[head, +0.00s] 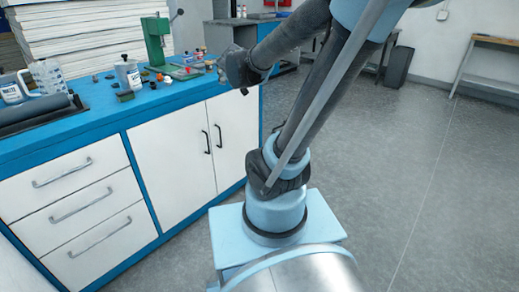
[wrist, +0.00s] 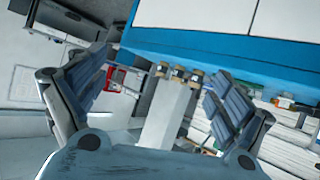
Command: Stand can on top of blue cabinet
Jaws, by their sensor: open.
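The blue cabinet (head: 110,112) stands at the left of the head view, with a blue top, white doors and drawers. A grey-white can-like container (head: 128,75) with a label stands upright on its top. A second labelled white container (head: 11,92) stands at the far left; I cannot tell for sure which is the task's can. In the wrist view my gripper (wrist: 158,95) is open, with nothing seen held between its fingers. In the head view the arm's end is at the cabinet's right end, its fingers hard to make out. The blue cabinet edge (wrist: 200,58) crosses the wrist view.
White stacked sheets (head: 80,28) rise behind. Grey floor (head: 400,190) is clear at right; a worktable (head: 490,60) stands beyond.

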